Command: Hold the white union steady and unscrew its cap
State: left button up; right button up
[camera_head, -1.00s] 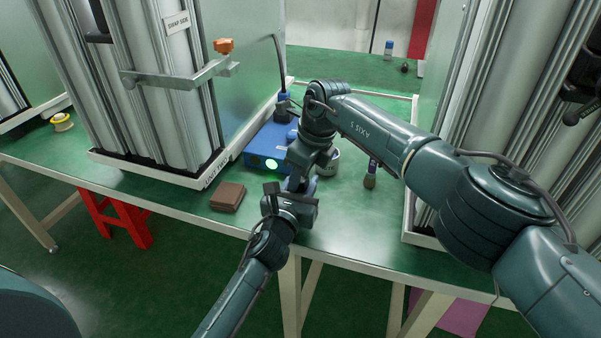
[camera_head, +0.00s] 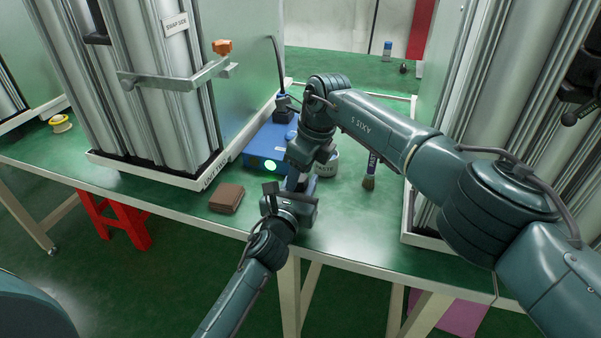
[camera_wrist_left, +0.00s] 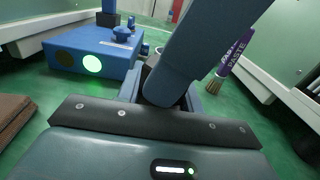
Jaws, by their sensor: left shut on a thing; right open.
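The white union and its cap cannot be made out; the grippers cover the spot where they meet. My left gripper (camera_head: 297,187) comes in from below, over the front of the green bench. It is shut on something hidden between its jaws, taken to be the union. My right gripper (camera_head: 303,170) reaches down from above, close over the left one, and is open. Its fingers are mostly hidden behind its own wrist. In the left wrist view a large blue-grey link (camera_wrist_left: 195,60) slants down in front of the left gripper and blocks the jaws.
A blue box (camera_head: 266,147) with a lit green disc stands just behind the grippers. A brown block (camera_head: 227,198) lies left. The front right of the bench is clear.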

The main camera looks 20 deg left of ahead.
jog(key=shift+s+a+r, duration=0.15)
jog(key=shift+r, duration=1.15)
jog(key=m+t, duration=0.1)
jog(key=m, duration=0.3)
jog(key=shift+m+h, duration=0.3)
jog(key=shift+f, duration=0.1)
